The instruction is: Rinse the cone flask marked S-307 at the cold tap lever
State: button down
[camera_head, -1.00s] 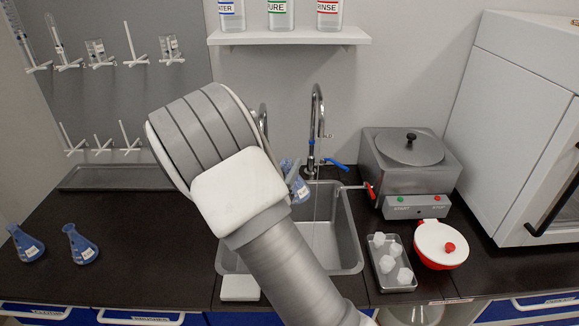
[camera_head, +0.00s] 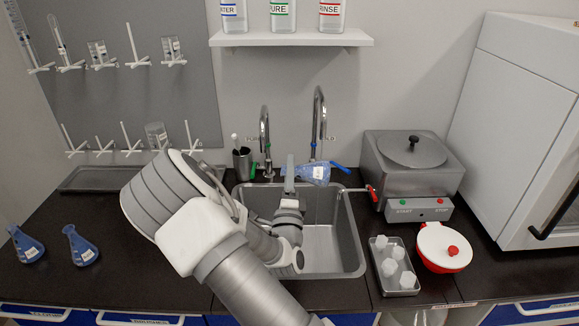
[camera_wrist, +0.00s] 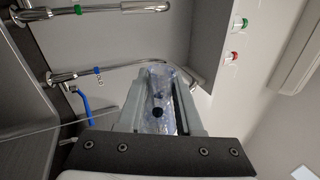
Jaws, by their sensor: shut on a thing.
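My gripper (camera_head: 291,178) is shut on a clear bluish cone flask (camera_head: 315,173) and holds it above the back of the sink. The flask lies tipped on its side. Its white label is too small to read. In the wrist view the flask (camera_wrist: 158,105) sits between the two fingers, with a dark round spot on it. The right-hand tap (camera_head: 318,120) rises just behind the flask. The blue cold tap lever (camera_head: 340,167) sticks out to the right of the flask; it also shows in the wrist view (camera_wrist: 82,103).
The steel sink (camera_head: 352,235) is below the flask. A second tap (camera_head: 264,135) and a dark cup (camera_head: 242,163) stand to the left. A grey distiller (camera_head: 412,165) with a red side lever is at right. Two blue flasks (camera_head: 82,248) stand far left. A bottle shelf (camera_head: 290,40) hangs above.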

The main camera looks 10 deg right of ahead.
jog(key=shift+n+y+p, duration=0.95)
jog(key=shift+n+p, duration=0.25)
jog(key=shift+n, duration=0.6)
jog(key=shift+n+y+p, duration=0.95)
jog(key=shift+n+p, duration=0.25)
jog(key=shift+n, duration=0.6)
jog(key=shift+a+n+y+p, duration=0.1)
jog(key=shift+n+y+p, duration=0.5)
jog(key=shift+n+p, duration=0.6)
jog(key=shift+f+n+y+p, duration=0.1)
jog(key=shift+n+y+p, duration=0.45)
jog(key=shift+n, duration=0.55)
jog(key=shift+n+y+p, duration=0.35)
jog(key=shift+n+p, duration=0.4)
jog(key=shift+n, duration=0.35)
